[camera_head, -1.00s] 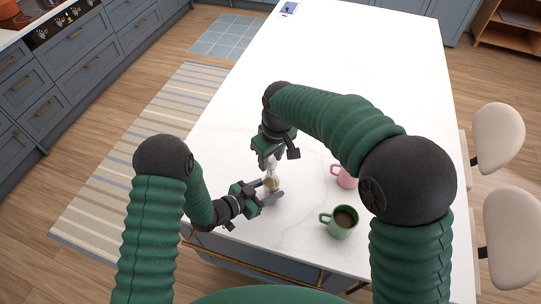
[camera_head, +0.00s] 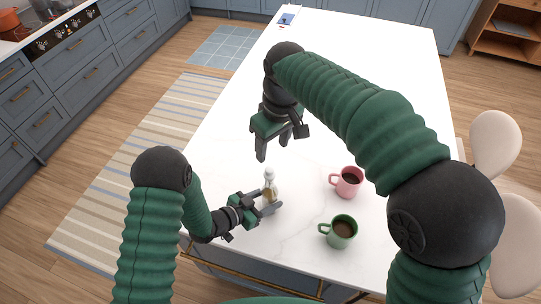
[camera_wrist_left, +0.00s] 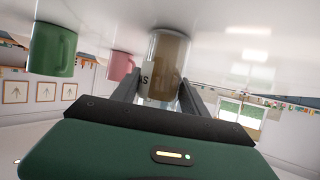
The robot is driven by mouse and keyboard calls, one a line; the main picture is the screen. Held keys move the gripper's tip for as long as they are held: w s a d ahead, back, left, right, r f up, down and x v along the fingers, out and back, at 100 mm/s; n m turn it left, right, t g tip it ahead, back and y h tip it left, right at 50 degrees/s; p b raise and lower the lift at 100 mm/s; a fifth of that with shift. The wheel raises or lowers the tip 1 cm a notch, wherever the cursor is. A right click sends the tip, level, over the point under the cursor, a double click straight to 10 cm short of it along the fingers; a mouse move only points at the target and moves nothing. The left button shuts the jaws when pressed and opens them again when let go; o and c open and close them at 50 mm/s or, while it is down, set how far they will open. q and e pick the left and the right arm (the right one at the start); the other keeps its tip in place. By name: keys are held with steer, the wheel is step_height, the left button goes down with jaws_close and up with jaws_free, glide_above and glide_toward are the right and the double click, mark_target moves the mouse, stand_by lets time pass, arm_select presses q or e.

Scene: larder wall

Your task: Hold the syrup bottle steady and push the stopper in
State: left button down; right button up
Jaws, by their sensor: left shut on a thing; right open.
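The syrup bottle (camera_head: 270,184) is small, clear and upright on the white table, with amber liquid low inside. A pale top piece (camera_head: 269,171), seemingly the stopper, sits at its neck; how deep it sits is too small to tell. My left gripper (camera_head: 270,203) is shut on the bottle from the left, low on its body. The left wrist view, which looks upside down, shows the bottle (camera_wrist_left: 168,56) between the two dark fingers, with part of a label. My right gripper (camera_head: 272,149) is open and empty above and behind the bottle, apart from it.
A pink mug (camera_head: 346,182) and a green mug (camera_head: 341,232), both with dark drink, stand to the right of the bottle. The white table (camera_head: 350,60) is mostly clear towards the back. Two pale chairs stand along its right side.

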arm_select(q)
steer(key=shift+w, duration=0.1)
stand_by(0.3)
steer(key=c, duration=0.6)
jaws_free()
steer(key=shift+o, duration=0.5)
steer(key=shift+a, duration=0.1)
